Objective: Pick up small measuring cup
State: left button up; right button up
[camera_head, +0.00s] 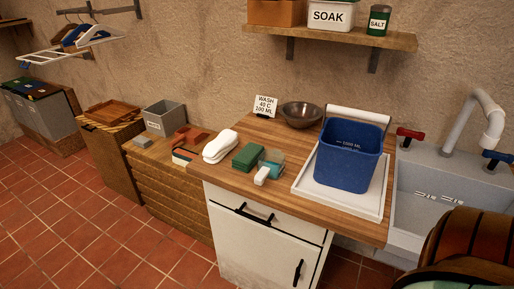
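I cannot clearly pick out a small measuring cup. A small translucent, teal-tinted item (273,158) on the wooden counter (240,184) may be it, but it is too small to tell. A small white block-like item (262,175) lies in front of it and a green block (248,156) sits to its left. Neither of my grippers is in view.
A blue bucket (347,170) stands on a white tray (310,191) at the counter's right, beside the sink (430,195). A metal bowl (300,115), a sign (265,106) and folded white cloth (219,146) are also there. A brown striped object (465,240) fills the lower right.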

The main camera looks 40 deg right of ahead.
aim_at(267, 170)
jog(key=i+j+z, duration=0.15)
jog(key=i+z, duration=0.25)
jog(key=i+j+z, duration=0.3)
jog(key=i+z, duration=0.15)
jog(key=i+j+z, duration=0.4)
jog(key=i+j, duration=0.05)
jog(key=i, duration=0.05)
